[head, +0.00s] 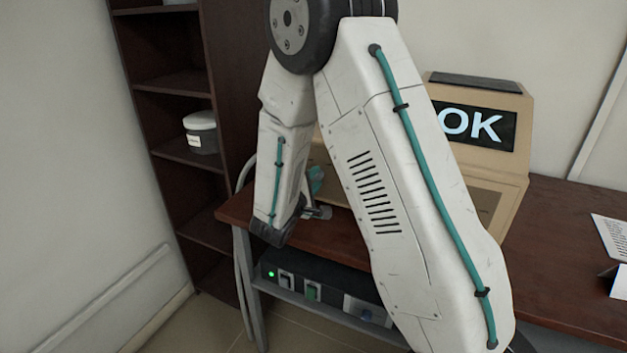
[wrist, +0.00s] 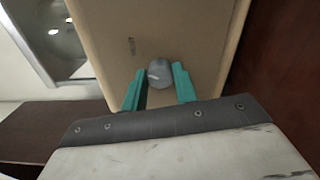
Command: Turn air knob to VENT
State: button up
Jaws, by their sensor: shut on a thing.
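The air knob (wrist: 160,74) is a small grey round knob on the tan furnace panel (wrist: 190,30) in the wrist view. A pale line shows on its face, and a small dark marking sits on the panel up and left of it; I cannot read it. My gripper (wrist: 159,82) has its teal fingers on either side of the knob, shut on it. In the head view my gripper (head: 316,182) is at the left side of the tan furnace (head: 510,185), partly behind my arm. The knob is hidden there.
The furnace display (head: 478,127) reads OK. It stands on a dark red-brown table (head: 560,225). A black unit with a green light and switches (head: 300,283) sits on the shelf below. A dark bookcase (head: 165,60) with a lidded jar (head: 201,132) is at left.

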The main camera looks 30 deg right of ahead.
jog(key=shift+f+m, duration=0.1)
jog(key=shift+m, duration=2)
jog(key=shift+s, duration=0.1)
jog(key=o, duration=1)
jog(key=shift+c, duration=0.2)
jog(key=v, duration=0.7)
jog(key=shift+s+a, duration=0.2)
jog(key=shift+a, duration=0.15)
